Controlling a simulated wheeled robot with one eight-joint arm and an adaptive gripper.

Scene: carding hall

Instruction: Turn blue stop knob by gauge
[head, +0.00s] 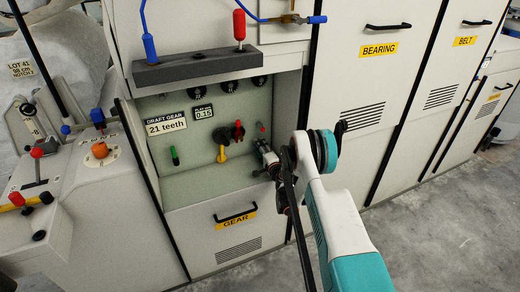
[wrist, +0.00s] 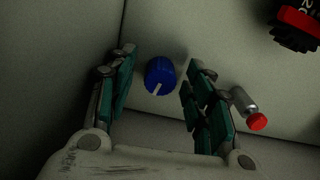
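A blue knob (wrist: 160,76) with a white pointer line sticks out from the pale panel in the wrist view. Its line points down and slightly left. My gripper (wrist: 164,66) is open, with one teal-padded finger on each side of the knob. Gaps show on both sides, and I cannot tell how far the tips reach along it. In the head view my gripper (head: 266,158) is inside the open recess at its right side, and the knob is hidden there. A display reading 0.15 (head: 203,112) is on the recess back; I cannot tell if it is the gauge.
A red-tipped metal pin (wrist: 249,108) stands close beside the right finger. A red and black dial (wrist: 297,25) is at upper right. The recess also holds a yellow lever (head: 221,146) and a green-handled part (head: 174,156). A dark ledge (head: 200,68) overhangs it.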

